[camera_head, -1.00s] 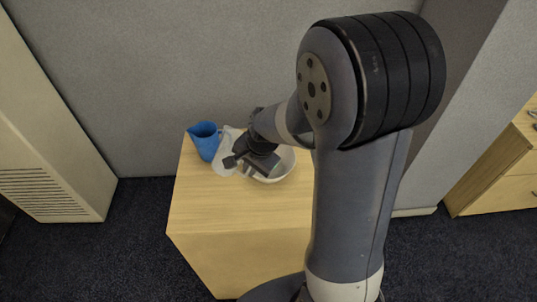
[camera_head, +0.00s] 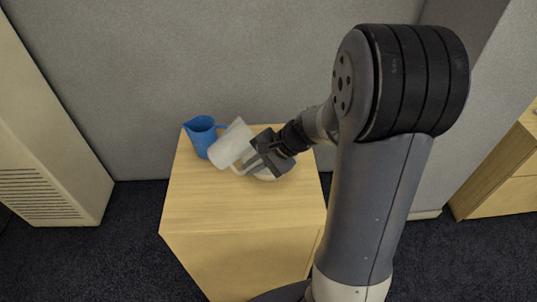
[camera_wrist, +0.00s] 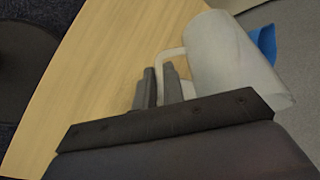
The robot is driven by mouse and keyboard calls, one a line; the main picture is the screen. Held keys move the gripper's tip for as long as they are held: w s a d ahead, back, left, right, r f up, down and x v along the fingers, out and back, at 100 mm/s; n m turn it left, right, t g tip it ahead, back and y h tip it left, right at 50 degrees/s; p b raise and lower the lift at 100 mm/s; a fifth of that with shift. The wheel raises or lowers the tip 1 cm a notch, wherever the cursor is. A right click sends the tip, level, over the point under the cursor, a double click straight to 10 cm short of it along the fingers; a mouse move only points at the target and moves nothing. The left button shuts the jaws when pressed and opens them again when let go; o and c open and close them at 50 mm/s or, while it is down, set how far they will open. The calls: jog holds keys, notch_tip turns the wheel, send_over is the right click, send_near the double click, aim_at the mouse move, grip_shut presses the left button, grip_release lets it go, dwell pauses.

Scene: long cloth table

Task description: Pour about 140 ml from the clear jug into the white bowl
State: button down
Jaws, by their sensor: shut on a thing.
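The clear jug (camera_head: 229,148) looks frosted and pale and leans to one side in the head view. My gripper (camera_head: 262,158) is shut on the jug's handle, on the right of the jug's body. In the wrist view the fingers of my gripper (camera_wrist: 164,88) close at the handle, with the jug (camera_wrist: 228,58) to their right. The white bowl (camera_head: 266,178) is mostly hidden beneath my gripper; only a bit of its near rim shows. I cannot tell the liquid level or whether anything flows.
A blue jug (camera_head: 201,136) stands close to the left of the clear jug, and a bit of it (camera_wrist: 264,42) shows in the wrist view. The wooden table (camera_head: 235,208) is clear at the front. A grey wall (camera_head: 150,80) stands behind.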

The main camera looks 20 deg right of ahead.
jog(key=shift+a+f+y+b, duration=0.1)
jog(key=shift+f+y+b, duration=0.35)
jog(key=shift+y+b, duration=0.45)
jog(key=shift+a+f+y+b, duration=0.1)
jog(key=shift+f+y+b, duration=0.3)
jog(key=shift+y+b, duration=0.45)
dwell(0.7)
jog(key=shift+d+r+t+y+b, duration=0.25)
jog(key=shift+d+t+y+b, duration=0.05)
jog(key=shift+d+y+b, duration=0.4)
dwell(1.1)
jog(key=shift+a+r+h+p, duration=0.1)
jog(key=shift+a+h+p, duration=0.15)
jog(key=shift+p, duration=0.05)
jog(key=h+p, duration=0.1)
jog(key=r+h+p, duration=0.1)
jog(key=h+p, duration=0.2)
jog(key=p, duration=0.1)
jog(key=shift+s+a+r+h, duration=0.15)
jog(key=shift+a+h, duration=0.15)
jog(key=shift+h, duration=0.1)
jog(key=shift+n+p, duration=0.3)
jog(key=shift+p, duration=0.1)
jog(key=shift+d+h, duration=0.1)
jog(key=shift+h, duration=0.2)
